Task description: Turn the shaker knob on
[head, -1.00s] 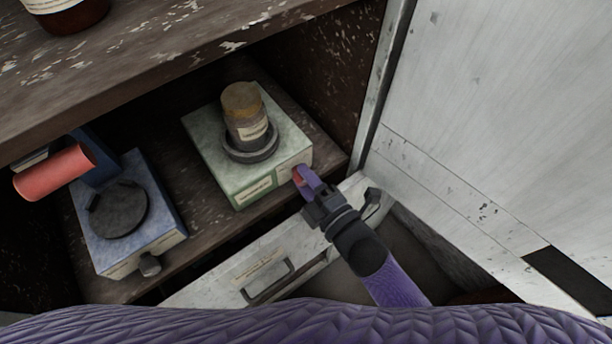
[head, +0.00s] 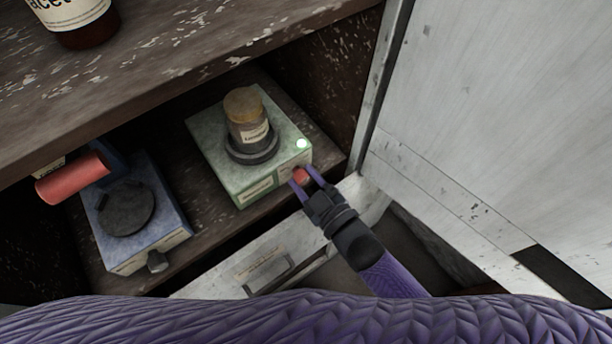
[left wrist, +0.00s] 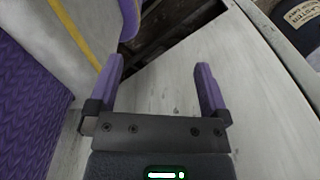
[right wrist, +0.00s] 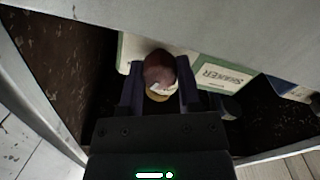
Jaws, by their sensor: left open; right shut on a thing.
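The shaker (head: 215,150) is a pale green box on the lower shelf, with a labelled, tan-capped jar (head: 247,115) standing in the dark ring on its top. Its SHAKER label shows in the right wrist view (right wrist: 222,76). A small green-white light glows at its top right corner. The red knob (head: 300,176) is on its front, also seen in the right wrist view (right wrist: 159,70). My right gripper (head: 307,178) is shut on the knob, one finger on each side. My left gripper (left wrist: 160,85) is open and empty in the left wrist view, outside the head view.
A blue box (head: 165,245) with a dark round plate and grey front knob stands left of the shaker. A brown bottle (head: 80,38) stands on the upper shelf. A white drawer (head: 235,265) is below; a pale panel (head: 500,120) rises at right.

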